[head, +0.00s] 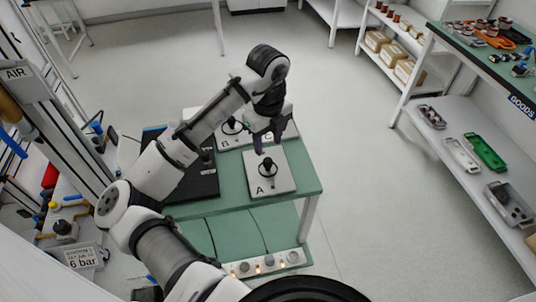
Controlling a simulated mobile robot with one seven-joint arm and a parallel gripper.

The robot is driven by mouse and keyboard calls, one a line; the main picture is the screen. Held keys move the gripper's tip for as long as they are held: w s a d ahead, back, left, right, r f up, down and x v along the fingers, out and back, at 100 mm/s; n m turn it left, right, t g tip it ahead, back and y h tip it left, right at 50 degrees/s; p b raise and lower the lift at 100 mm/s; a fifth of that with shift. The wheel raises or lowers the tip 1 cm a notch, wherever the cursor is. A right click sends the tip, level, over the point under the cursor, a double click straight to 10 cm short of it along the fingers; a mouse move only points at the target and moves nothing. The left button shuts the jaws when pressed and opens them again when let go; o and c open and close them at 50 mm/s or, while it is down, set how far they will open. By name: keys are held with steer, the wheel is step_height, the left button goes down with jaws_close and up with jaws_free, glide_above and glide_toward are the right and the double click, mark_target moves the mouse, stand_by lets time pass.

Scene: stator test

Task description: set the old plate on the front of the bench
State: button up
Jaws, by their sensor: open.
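A light grey plate marked A (284,184) lies flat on the green bench (306,176), close to its front right part. A black round piece with an upright stub (267,170) sits in the middle of this plate. Behind it lie plates marked B and C (227,140), partly hidden by my arm; B also carries a dark piece. No label tells which one is the old plate. My gripper (264,148) points down, open, just above and behind the black piece on plate A. I cannot tell whether its fingers touch anything.
A black laptop-like case (195,183) lies left of plate A. A power strip (262,264) with lit switches is on the lower shelf. Shelves with parts and a green tray (485,153) stand at the right. The bench's front right edge is clear.

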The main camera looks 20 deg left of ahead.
mark_target(269, 159)
step_height(269, 159, up, 5)
steer(key=shift+f, duration=0.1)
